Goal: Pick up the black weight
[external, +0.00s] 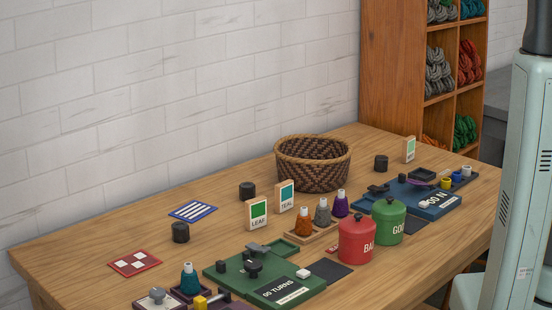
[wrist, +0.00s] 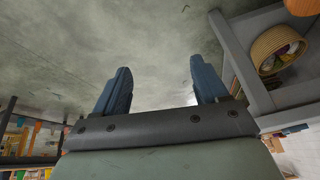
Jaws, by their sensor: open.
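Several black cylinders that look like weights stand upright on the wooden table (external: 90,250) in the external view. One black weight (external: 180,233) is at the left, near the red checked card. A third black weight (external: 381,163) is to the right of the woven basket. My gripper (wrist: 160,78) shows only in the wrist view. Its two blue fingers are wide apart with nothing between them, against a plain grey surface. No weight can be made out in the wrist view.
The woven basket (external: 313,165), red pot (external: 357,240), green pot (external: 389,220), green board (external: 235,270) and navy board (external: 430,203) crowd the table's middle and right. LEAF (external: 259,214) and TEAL (external: 285,196) cards stand upright. The table's left rear is mostly bare.

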